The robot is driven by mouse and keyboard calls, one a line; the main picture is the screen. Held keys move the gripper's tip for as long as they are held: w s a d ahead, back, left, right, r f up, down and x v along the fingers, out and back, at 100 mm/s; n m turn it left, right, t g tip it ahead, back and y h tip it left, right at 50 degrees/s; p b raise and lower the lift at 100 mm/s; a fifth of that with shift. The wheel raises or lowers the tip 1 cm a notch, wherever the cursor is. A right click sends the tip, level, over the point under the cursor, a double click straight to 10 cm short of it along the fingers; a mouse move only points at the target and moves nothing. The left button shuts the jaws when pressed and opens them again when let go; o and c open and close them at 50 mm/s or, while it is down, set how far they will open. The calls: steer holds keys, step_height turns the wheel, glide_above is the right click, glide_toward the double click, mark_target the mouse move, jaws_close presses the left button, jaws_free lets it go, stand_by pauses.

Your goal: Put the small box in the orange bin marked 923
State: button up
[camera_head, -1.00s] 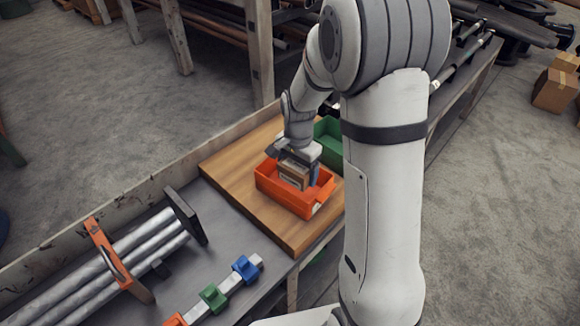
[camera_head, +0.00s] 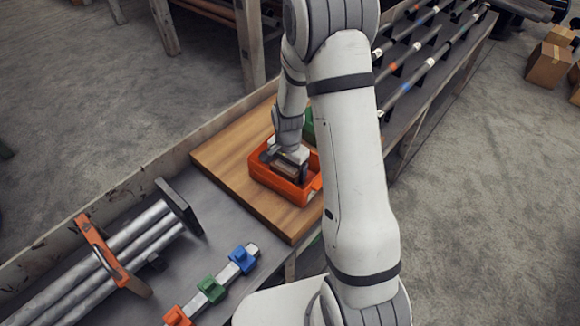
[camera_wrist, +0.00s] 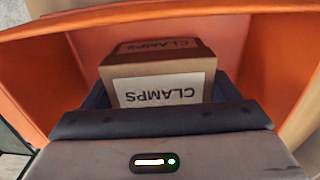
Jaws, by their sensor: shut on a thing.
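The small box (camera_wrist: 160,72) is brown cardboard with white labels reading CLAMPS. My gripper (camera_wrist: 155,98) is shut on it, with dark fingers on both sides of the box. In the wrist view the walls of the orange bin (camera_wrist: 35,75) surround the box, so it is held inside the bin. In the head view the orange bin (camera_head: 268,182) stands on a wooden board, with my gripper (camera_head: 284,162) reaching down into it. The box shows only partly there. The bin's number cannot be read, and whether the box touches the bin floor is unclear.
A green bin (camera_head: 308,124) stands behind the orange one, mostly hidden by my arm. The wooden board (camera_head: 222,160) has bare room left of the bin. Metal pipes (camera_head: 110,250) in an orange clamp lie at the left. Coloured blocks (camera_head: 211,289) sit on a rail in front.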

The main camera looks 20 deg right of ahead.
steer(key=shift+f, duration=0.15)
steer(key=o, duration=1.1)
step_height(320, 180, up, 12)
steer(key=r, duration=0.1)
steer(key=s+r+n+t, duration=0.1)
steer(key=s+r+n, duration=0.4)
steer(key=s, duration=0.5)
steer(key=s+r+n+t, duration=0.2)
steer(key=s+r+n, duration=0.3)
steer(key=s+r, duration=0.3)
steer(key=shift+s+d+b, duration=0.2)
steer(key=shift+s+b, duration=0.2)
steer(key=shift+s, duration=0.65)
